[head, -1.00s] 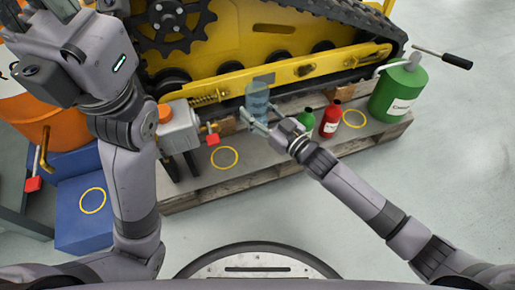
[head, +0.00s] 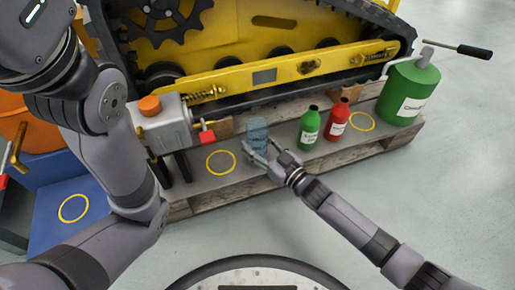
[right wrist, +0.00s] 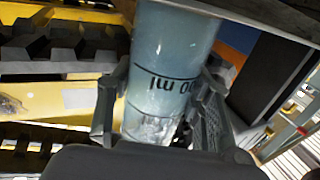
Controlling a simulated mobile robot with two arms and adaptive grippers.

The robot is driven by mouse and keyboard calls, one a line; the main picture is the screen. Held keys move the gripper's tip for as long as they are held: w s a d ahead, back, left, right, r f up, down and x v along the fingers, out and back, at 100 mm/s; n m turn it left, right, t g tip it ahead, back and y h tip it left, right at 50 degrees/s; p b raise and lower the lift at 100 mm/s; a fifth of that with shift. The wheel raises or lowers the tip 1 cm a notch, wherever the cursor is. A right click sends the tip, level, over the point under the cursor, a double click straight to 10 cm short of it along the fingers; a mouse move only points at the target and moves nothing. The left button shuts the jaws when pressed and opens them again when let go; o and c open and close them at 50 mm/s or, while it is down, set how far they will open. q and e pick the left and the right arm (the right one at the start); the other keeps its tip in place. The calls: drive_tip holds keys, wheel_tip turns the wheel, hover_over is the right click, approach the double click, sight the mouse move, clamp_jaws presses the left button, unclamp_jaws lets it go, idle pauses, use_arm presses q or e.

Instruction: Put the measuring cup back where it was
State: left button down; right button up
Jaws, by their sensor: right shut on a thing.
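The measuring cup (head: 257,128) is clear bluish plastic and roughly upright. It is over the wooden pallet (head: 235,181), to the right of a yellow ring (head: 221,162) and to the left of a small green bottle (head: 309,127). My right gripper (head: 256,151) is shut on the cup. In the right wrist view the cup (right wrist: 168,65) is between the two fingers, its "ml" print upside down. I cannot tell whether its base touches the pallet. My left arm comes in at left; its gripper is out of the picture.
A red bottle (head: 337,122), a large green can (head: 409,93) and a grey can with an orange cap (head: 163,124) stand on the pallet. A yellow tracked carrier (head: 235,50) is behind. Other yellow rings are at right (head: 362,122) and on a blue block (head: 73,208).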

drive_tip(key=shift+f, duration=0.15)
drive_tip(key=o, duration=1.3)
drive_tip(key=shift+c, duration=0.2)
